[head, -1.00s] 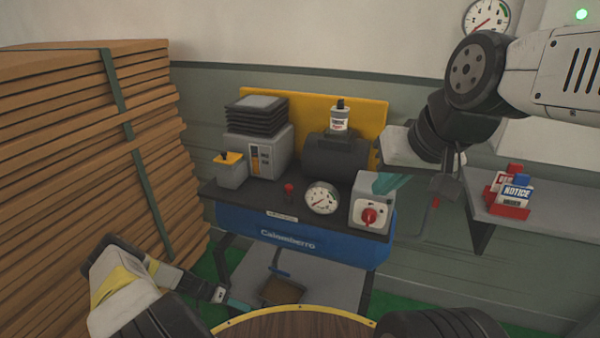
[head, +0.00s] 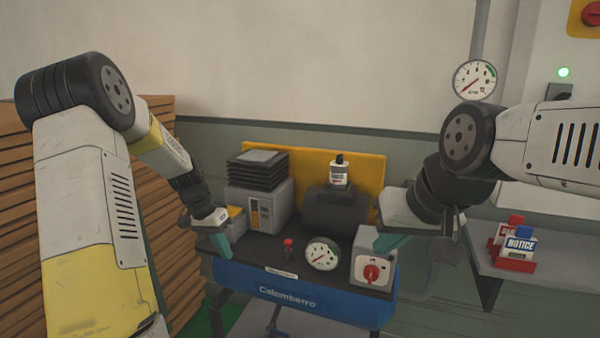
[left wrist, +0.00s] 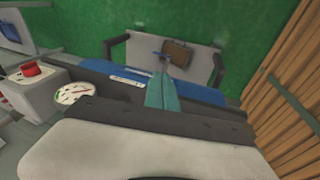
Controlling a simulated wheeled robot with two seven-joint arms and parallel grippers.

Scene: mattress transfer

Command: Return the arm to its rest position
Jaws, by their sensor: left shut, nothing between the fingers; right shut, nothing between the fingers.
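My left arm rises on the left of the head view. Its gripper (head: 222,243) hangs down at the left end of the machine bench, teal fingers together and empty. In the left wrist view the shut teal fingers (left wrist: 165,95) point toward the blue bench front, with nothing between them. My right gripper (head: 390,243) is in front of the upper right part of the bench, close to the grey switch box (head: 372,262).
The blue bench (head: 300,296) carries a gauge (head: 322,254), a dark tank (head: 333,212) with a bottle (head: 339,172), and a grey unit (head: 262,207). Stacked planks (head: 25,190) stand at left. A shelf (head: 540,285) with notice boxes (head: 518,246) is at right.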

